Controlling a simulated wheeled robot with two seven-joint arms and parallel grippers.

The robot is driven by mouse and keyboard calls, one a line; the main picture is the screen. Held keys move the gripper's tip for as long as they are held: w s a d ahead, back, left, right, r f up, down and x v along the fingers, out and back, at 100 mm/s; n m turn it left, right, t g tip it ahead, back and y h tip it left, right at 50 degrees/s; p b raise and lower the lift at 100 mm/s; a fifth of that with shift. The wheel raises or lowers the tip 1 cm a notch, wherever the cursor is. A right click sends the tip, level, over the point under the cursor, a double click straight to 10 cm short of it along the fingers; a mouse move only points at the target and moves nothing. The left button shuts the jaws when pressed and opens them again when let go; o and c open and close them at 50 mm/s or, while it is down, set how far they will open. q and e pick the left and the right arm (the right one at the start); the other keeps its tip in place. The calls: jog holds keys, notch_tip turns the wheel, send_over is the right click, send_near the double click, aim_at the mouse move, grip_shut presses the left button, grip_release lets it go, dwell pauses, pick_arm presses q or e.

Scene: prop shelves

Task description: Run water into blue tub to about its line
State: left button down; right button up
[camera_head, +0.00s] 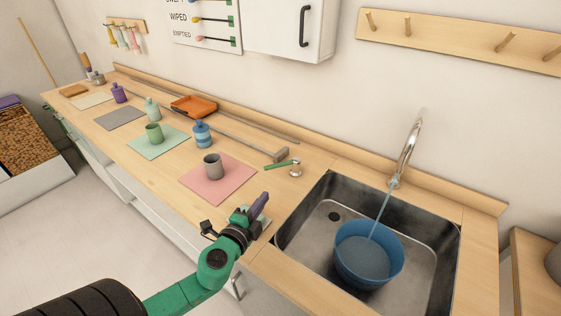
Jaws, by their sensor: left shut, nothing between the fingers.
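The blue tub (350,277) stands upright in the steel sink (308,246). A stream of water (381,212) runs from the chrome faucet (411,143) into the tub. Bluish water shows inside it, but I cannot make out a line or the exact level. A green lever (279,165) on a round metal base (295,170) sits on the counter left of the sink. My left gripper (262,201) is shut and empty over the counter's front edge, left of the sink and apart from lever and tub. My right gripper is out of view.
A grey cup (212,166) stands on a pink mat (233,184) left of the sink. A blue striped bottle (202,134), a green cup (154,133) and an orange tray (194,106) are further left. A long-handled tool (233,136) lies along the counter.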

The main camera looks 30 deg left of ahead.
aim_at(276, 167)
pick_arm(q)
jog(key=shift+w+f, duration=0.1)
jog(key=shift+w, duration=0.55)
jog(key=shift+w+a, duration=0.1)
jog(key=shift+w, duration=0.25)
jog(key=w, duration=0.1)
jog(key=w+p, duration=0.2)
jog(key=shift+w+a+r, duration=0.1)
jog(key=shift+a+r, duration=0.1)
jog(key=shift+r, duration=0.05)
jog(key=w, duration=0.3)
jog(key=w+f, duration=0.1)
jog(key=shift+w+a+f, duration=0.1)
jog(key=shift+w+a, duration=0.1)
jog(key=shift+a, duration=0.1)
jog(key=shift+w+a+f, duration=0.25)
jog(key=shift+w+a, duration=0.25)
jog(key=shift+w+a+f, duration=0.25)
jog(key=shift+w+a, duration=0.25)
jog(key=shift+w+a+b, duration=0.25)
jog(key=shift+a+b, duration=0.1)
jog(key=shift+a, duration=0.25)
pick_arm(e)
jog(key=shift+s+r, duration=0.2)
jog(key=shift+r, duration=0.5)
